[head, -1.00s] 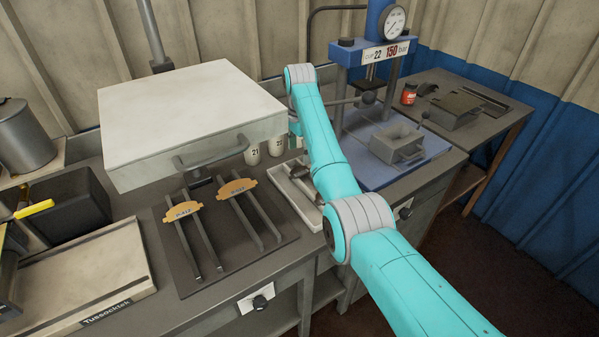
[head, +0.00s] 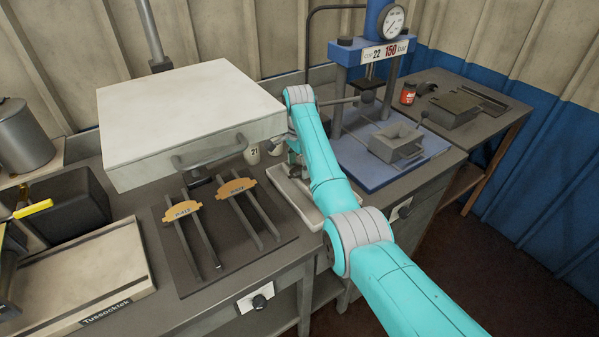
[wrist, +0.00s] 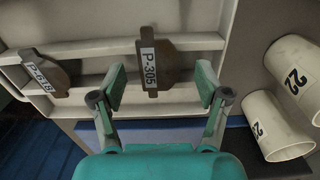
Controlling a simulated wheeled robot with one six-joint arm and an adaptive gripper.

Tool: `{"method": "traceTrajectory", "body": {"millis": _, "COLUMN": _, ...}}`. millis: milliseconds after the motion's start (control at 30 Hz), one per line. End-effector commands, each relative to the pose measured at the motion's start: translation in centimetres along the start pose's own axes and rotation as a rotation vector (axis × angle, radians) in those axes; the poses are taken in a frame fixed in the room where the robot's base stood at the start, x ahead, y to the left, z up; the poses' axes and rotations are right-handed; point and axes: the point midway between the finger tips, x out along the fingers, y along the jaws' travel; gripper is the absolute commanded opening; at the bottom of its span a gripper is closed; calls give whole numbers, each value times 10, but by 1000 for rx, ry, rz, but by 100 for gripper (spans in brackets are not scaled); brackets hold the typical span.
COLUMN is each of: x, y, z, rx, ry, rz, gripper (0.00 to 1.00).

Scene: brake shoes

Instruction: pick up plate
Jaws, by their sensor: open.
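In the wrist view, a brown plate (wrist: 166,72) with a white label reading P-305 lies across pale rails. My gripper (wrist: 160,84) is open, with one green finger on each side of this plate; I see no contact. In the head view, two orange-tan labelled plates, a left one (head: 181,210) and a right one (head: 236,188), rest across dark rails. My gripper is mostly hidden behind my turquoise arm there, beside the white box.
The white box (head: 190,115) with a handle overhangs the bench. A pale tray (head: 298,195) lies beneath my arm. The blue press (head: 385,165) stands to the right.

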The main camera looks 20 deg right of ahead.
Motion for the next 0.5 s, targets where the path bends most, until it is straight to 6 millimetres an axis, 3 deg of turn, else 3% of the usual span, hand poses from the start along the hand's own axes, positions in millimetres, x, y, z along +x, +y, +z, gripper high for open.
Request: {"method": "traceTrajectory", "body": {"millis": 500, "x": 4, "y": 0, "z": 0, "rx": 0, "ry": 0, "rz": 1, "gripper": 75}}
